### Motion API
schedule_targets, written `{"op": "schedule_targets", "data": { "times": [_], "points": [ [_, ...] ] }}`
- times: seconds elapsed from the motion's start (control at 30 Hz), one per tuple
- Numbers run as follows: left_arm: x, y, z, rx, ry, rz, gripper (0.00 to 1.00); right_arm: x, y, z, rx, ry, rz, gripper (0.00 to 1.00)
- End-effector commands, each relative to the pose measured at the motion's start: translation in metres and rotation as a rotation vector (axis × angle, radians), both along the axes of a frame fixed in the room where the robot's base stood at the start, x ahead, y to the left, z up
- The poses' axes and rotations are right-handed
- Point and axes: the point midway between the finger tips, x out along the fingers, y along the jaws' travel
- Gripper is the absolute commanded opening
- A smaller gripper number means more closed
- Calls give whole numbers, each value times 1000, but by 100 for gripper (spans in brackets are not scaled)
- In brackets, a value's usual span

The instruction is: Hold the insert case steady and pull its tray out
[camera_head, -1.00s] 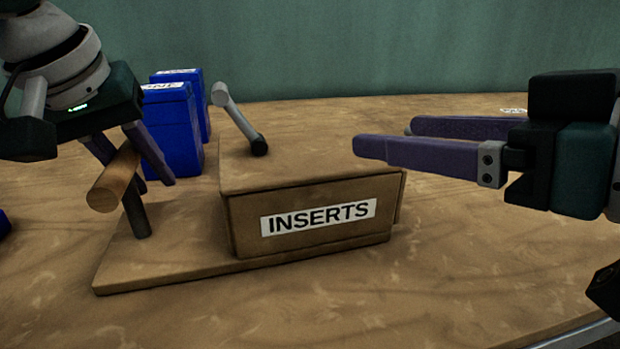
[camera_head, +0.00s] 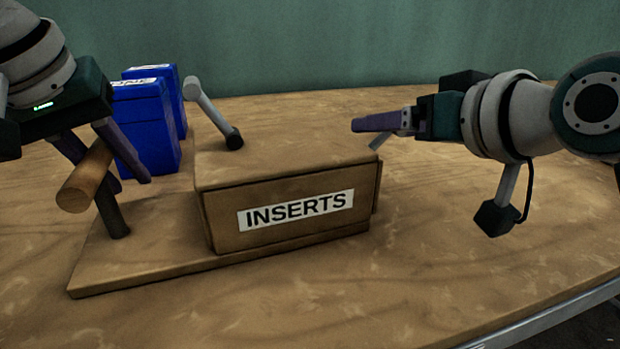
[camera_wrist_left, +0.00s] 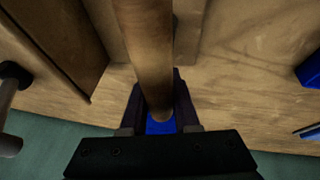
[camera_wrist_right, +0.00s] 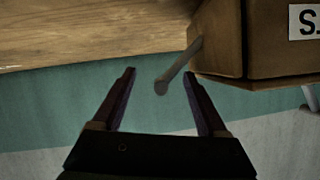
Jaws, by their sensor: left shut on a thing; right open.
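The insert case (camera_head: 290,165) is a wooden box labelled INSERTS, standing on a wooden base board (camera_head: 150,262). My left gripper (camera_head: 132,184) is shut on a round wooden handle (camera_head: 84,180) on a dark post at the board's left; the handle also runs between its fingers in the left wrist view (camera_wrist_left: 148,60). A grey bar (camera_head: 380,142) sticks out at the case's right side. My right gripper (camera_head: 355,125) is open and empty by that side. In the right wrist view the bar (camera_wrist_right: 175,70) shows between the open fingers, touching neither. The tray itself cannot be made out.
A grey lever (camera_head: 212,110) with a dark base rises from the case's top left. Two blue boxes (camera_head: 146,125) stand behind the board at the left. The table (camera_head: 450,270) is clear in front and to the right, with its edge at lower right.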

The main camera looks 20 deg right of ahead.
Motion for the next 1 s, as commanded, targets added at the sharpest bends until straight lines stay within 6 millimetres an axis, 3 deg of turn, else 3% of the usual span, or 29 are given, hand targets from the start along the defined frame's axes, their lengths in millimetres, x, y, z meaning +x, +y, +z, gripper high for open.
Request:
{"op": "schedule_targets", "data": {
  "times": [0.23,0.63,1.0],
  "points": [
    [0,1,-1,2,1,1,0,23,4,-9,1,-1,2,76],
    [0,1,-1,2,1,1,0,27,5,-11,-1,0,1,75],
    [0,1,-1,2,1,1,0,27,4,-11,-1,0,1,33]
  ]
}}
